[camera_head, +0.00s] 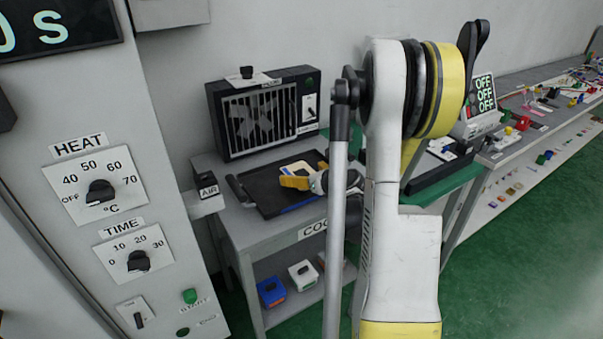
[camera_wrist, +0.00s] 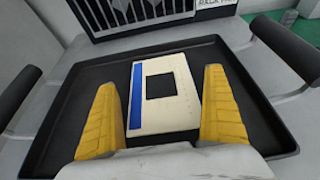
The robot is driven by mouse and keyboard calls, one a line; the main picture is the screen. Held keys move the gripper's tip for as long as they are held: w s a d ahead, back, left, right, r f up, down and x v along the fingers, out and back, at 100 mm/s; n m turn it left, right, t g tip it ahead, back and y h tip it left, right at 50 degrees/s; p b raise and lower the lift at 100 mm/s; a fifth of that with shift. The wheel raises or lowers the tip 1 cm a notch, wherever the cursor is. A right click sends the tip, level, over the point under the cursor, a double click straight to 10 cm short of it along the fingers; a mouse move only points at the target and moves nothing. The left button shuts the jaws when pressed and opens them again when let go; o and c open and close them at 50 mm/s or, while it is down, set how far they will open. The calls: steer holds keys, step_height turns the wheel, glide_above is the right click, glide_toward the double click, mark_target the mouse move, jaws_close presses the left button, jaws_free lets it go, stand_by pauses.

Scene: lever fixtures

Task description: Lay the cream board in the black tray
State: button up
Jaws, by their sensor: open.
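The cream board (camera_wrist: 174,93) lies flat in the black tray (camera_wrist: 62,114), near its middle. It has a blue strip along its left edge and a dark square on top. My gripper (camera_wrist: 163,95) is open, with one yellow finger on each side of the board and a gap at both sides. In the head view my gripper (camera_head: 296,177) is over the black tray (camera_head: 262,186), and a part of the cream board (camera_head: 299,167) shows behind the fingers.
A black fan unit with a grille (camera_head: 263,114) stands behind the tray on the grey table. The tray has a raised rim and black handles (camera_wrist: 284,46) at its sides. A grey panel with HEAT and TIME dials (camera_head: 101,192) stands at the left. Small boxes (camera_head: 271,291) sit on the lower shelf.

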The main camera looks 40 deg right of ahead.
steer(key=p+v, duration=0.3)
steer(key=v, duration=0.8)
